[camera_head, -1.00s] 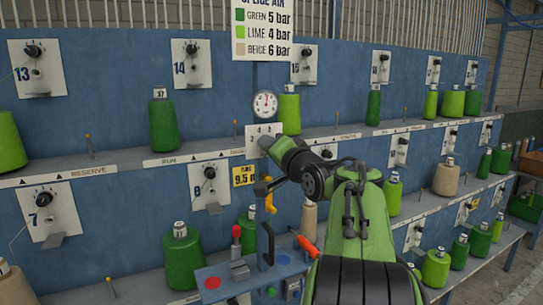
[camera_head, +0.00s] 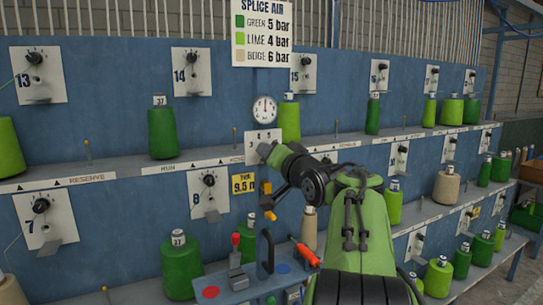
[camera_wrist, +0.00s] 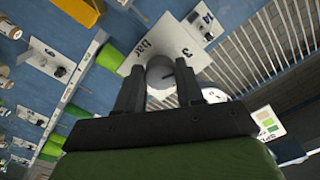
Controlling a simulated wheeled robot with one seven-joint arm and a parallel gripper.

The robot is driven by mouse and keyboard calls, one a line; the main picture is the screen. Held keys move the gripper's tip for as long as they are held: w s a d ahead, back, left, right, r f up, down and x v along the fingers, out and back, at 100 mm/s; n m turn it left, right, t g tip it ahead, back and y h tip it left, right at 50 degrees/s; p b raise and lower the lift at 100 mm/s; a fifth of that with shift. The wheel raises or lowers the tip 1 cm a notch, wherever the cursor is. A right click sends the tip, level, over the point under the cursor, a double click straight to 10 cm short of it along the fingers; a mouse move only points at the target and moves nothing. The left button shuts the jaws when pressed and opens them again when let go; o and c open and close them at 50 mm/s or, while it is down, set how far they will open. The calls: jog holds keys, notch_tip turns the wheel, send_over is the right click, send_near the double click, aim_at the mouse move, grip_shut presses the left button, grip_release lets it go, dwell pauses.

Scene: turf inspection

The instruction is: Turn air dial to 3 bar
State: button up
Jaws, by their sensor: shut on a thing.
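The air dial is a grey round knob (camera_wrist: 160,72) on a white plate (camera_wrist: 136,58) marked "3 bar", seen in the wrist view. My gripper (camera_wrist: 158,88) has one finger on each side of the knob and is shut on it. In the head view the dial's white plate (camera_head: 252,141) with its numbers shows just below a round gauge (camera_head: 264,109). My gripper (camera_head: 266,151) covers the knob there. The gauge needle is too small to read surely, and I cannot tell exactly which mark the knob points to.
A sign (camera_head: 264,34) above lists green 5, lime 4 and beige 6 bar. A lime cone (camera_head: 289,122) stands close right of the dial. A small console (camera_head: 240,281) with levers and buttons sits below my arm. Shelves with several cones run along the blue wall.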

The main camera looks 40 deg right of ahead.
jog(key=o, duration=1)
jog(key=shift+o, duration=0.2)
jog(key=shift+s, duration=0.1)
jog(key=b+v, duration=0.1)
jog(key=v, duration=1.4)
jog(key=shift+s+a, duration=0.2)
jog(key=shift+s, duration=0.1)
jog(key=shift+w, duration=0.1)
